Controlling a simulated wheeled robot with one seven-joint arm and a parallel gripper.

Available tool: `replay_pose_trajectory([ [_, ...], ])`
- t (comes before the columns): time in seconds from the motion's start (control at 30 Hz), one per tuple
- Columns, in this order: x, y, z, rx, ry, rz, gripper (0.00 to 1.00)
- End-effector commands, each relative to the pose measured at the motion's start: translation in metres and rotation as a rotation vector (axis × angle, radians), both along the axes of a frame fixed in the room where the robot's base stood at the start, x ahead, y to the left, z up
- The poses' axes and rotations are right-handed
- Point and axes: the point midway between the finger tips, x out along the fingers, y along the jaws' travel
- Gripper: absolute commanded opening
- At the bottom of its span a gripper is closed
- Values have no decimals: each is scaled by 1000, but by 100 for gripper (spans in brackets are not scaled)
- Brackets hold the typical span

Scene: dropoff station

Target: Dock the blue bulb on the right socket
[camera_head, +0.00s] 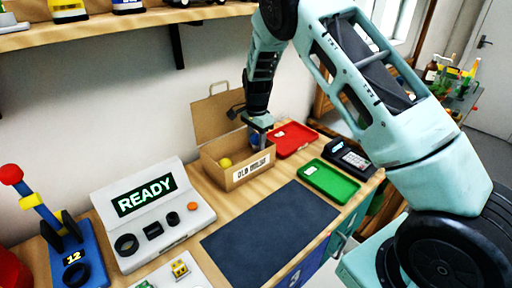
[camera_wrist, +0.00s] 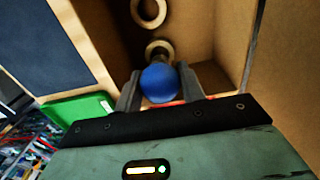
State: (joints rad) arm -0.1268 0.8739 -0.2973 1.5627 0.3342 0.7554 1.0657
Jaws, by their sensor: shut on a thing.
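The blue bulb (camera_wrist: 159,84) is a round blue shape between the two fingers of my gripper (camera_wrist: 160,88) in the wrist view. My gripper is shut on it. In the head view my gripper (camera_head: 258,138) points down at the right part of an open cardboard box (camera_head: 240,177) with a white label. The wrist view shows brown box walls around the bulb and a pale ring just beyond it. The grey console (camera_head: 190,232) with a READY screen has black sockets of differing shapes on its front, the rightmost socket (camera_head: 172,221) near an orange button.
A yellow ball (camera_head: 225,162) lies in the box. A red tray (camera_head: 294,138), a green tray (camera_head: 328,181) and a dark device (camera_head: 349,158) stand to the right. The dark mat (camera_head: 270,233) is bare. A blue stand (camera_head: 72,255) is at the left.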

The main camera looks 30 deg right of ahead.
Motion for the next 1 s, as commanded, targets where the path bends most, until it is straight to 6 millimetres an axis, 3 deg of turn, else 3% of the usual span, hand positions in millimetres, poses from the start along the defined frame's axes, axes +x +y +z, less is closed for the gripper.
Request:
replay_pose_trajectory([
  [0.3,0,0,-35,0,1,1,25],
  [0.67,0,0,-41,0,0,2,25],
  [0.7,0,0,-41,0,0,2,45],
  [0.77,0,0,-40,0,0,2,61],
  [1.0,0,0,-40,0,0,2,61],
])
